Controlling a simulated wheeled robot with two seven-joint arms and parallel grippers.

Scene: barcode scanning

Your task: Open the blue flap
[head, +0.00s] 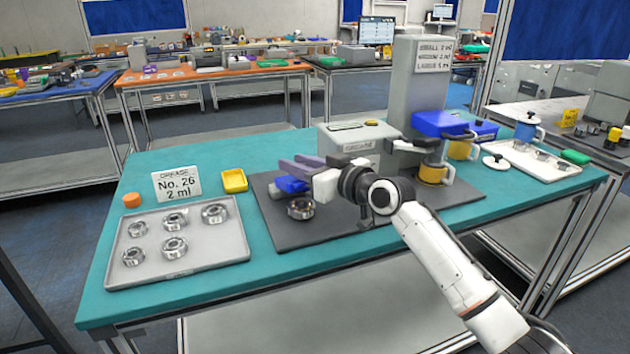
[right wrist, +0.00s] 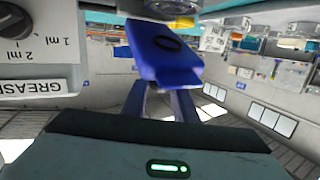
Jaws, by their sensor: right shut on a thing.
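The blue flap (right wrist: 165,55) has a dark oval mark and fills the upper middle of the right wrist view. In the head view a small part of the blue flap (head: 291,186) shows beside my right gripper's fingers. My right gripper (head: 305,172) is shut on the flap, and its fingers (right wrist: 160,103) meet the flap's near end. The grey grease machine (head: 350,138) stands just behind the gripper; its dial and lettering show at the left of the right wrist view (right wrist: 40,60). The flap's hinge is hidden. My left gripper is not in view.
A metal ring (head: 301,208) lies on the dark mat (head: 330,229) below my right gripper.

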